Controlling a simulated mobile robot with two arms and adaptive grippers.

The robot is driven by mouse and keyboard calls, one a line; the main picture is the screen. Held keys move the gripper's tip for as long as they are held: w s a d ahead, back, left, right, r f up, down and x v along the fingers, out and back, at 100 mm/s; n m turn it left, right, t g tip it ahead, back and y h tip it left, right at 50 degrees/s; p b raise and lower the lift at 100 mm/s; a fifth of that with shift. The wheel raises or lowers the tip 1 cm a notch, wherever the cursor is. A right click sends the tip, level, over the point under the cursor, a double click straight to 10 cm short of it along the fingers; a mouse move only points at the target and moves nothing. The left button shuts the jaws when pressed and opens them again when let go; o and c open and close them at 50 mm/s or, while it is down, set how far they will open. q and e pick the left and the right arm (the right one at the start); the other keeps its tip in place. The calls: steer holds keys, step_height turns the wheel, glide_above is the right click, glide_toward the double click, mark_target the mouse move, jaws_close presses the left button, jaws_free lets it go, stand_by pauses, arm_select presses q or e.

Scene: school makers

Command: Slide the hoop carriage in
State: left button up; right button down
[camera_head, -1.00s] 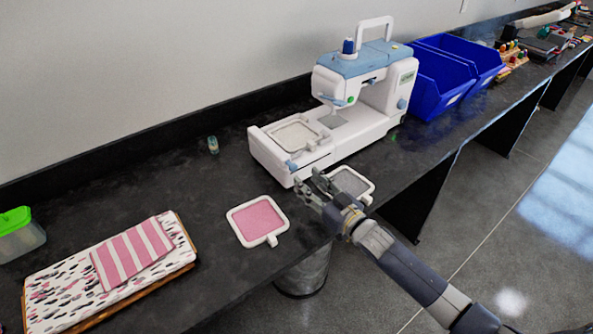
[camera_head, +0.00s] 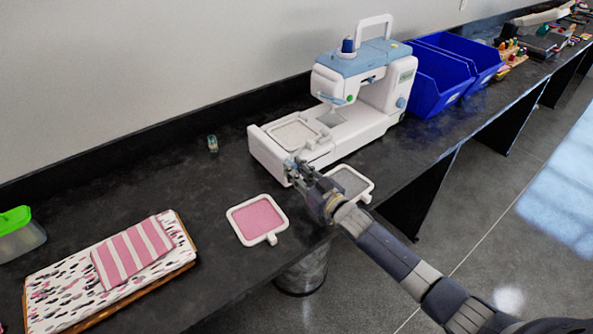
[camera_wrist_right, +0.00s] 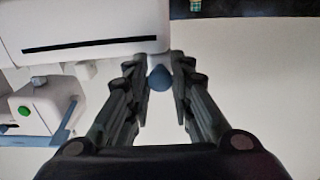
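The hoop carriage (camera_head: 267,153) is the white block at the left end of the white and blue sewing machine (camera_head: 365,78). A white hoop with pale cloth (camera_head: 293,136) lies on top of it. My right gripper (camera_head: 292,170) is at the front of the carriage and hides its blue knob in the head view. In the right wrist view, the blue knob (camera_wrist_right: 159,78) sits between the fingertips of my right gripper (camera_wrist_right: 160,75). The fingers stand apart on both sides of it; firm contact does not show. My left gripper is not in view.
A pink hoop (camera_head: 258,218) lies on the black counter (camera_head: 215,270) and a grey hoop (camera_head: 350,183) lies partly behind my right gripper. Folded fabric (camera_head: 100,275) is at the left. Blue bins (camera_head: 435,85) stand right of the machine. A small spool (camera_head: 212,143) stands behind.

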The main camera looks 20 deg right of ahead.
steer(key=w+d+b, duration=0.1)
steer(key=d, duration=0.2)
steer(key=w+d+b, duration=0.1)
steer(key=d+b, duration=0.1)
steer(key=d, duration=0.2)
steer(key=w+d+b, duration=0.1)
steer(key=w+d, duration=0.1)
steer(key=d, duration=0.2)
steer(key=shift+d+f+b, duration=0.1)
steer(key=shift+b, duration=0.2)
steer(key=shift+w+d, duration=0.1)
steer(key=shift+d, duration=0.15)
steer(key=c, duration=1.4)
jaws_free()
steer(key=shift+c, duration=0.2)
